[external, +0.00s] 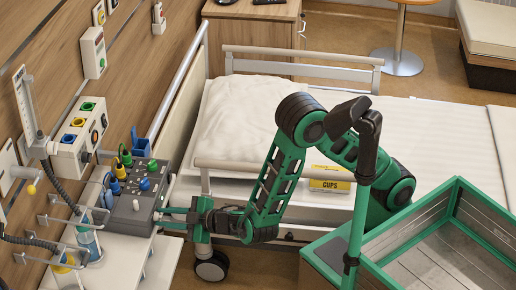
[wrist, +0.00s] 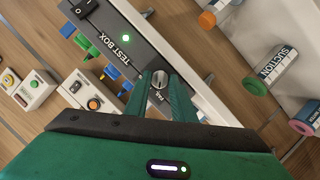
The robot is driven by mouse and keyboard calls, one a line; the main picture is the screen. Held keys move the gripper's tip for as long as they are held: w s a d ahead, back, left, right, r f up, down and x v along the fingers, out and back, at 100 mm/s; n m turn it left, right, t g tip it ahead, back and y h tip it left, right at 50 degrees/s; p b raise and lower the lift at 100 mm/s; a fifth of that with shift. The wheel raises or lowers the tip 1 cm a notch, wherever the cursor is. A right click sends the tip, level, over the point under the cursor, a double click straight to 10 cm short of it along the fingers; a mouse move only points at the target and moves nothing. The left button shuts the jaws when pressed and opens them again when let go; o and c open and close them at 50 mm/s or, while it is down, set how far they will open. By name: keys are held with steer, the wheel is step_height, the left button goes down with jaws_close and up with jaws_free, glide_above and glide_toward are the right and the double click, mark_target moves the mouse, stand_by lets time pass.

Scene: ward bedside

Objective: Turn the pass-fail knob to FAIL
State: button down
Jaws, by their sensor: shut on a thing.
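The grey test box (external: 125,215) stands on the bedside shelf at the left of the external view. Its "TEST BOX" lettering shows in the wrist view (wrist: 108,50). A pale round knob (wrist: 159,78) sits on the box face, with small lettering beside it that I cannot read surely. My gripper (wrist: 162,90) reaches the box with its green fingers on either side of the knob, shut on it. In the external view my gripper (external: 163,217) meets the box's right end; the fingers partly hide the knob. The knob's exact setting is hard to tell.
A green light (wrist: 125,38) and coloured plugs are on or near the box. A suction bottle (wrist: 278,65) stands beside it. The bed (external: 420,125) with a yellow cups box (external: 330,185) lies behind my arm. A green-edged crate (external: 385,240) is at the lower right.

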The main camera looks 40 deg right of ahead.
steer(key=shift+d+f+n+t, duration=0.1)
steer(key=shift+n+t, duration=0.2)
steer(key=shift+n, duration=0.1)
stand_by(0.3)
steer(key=c, duration=1.5)
jaws_free()
steer(key=shift+s, duration=0.1)
steer(key=shift+s, duration=0.25)
steer(key=v, duration=1)
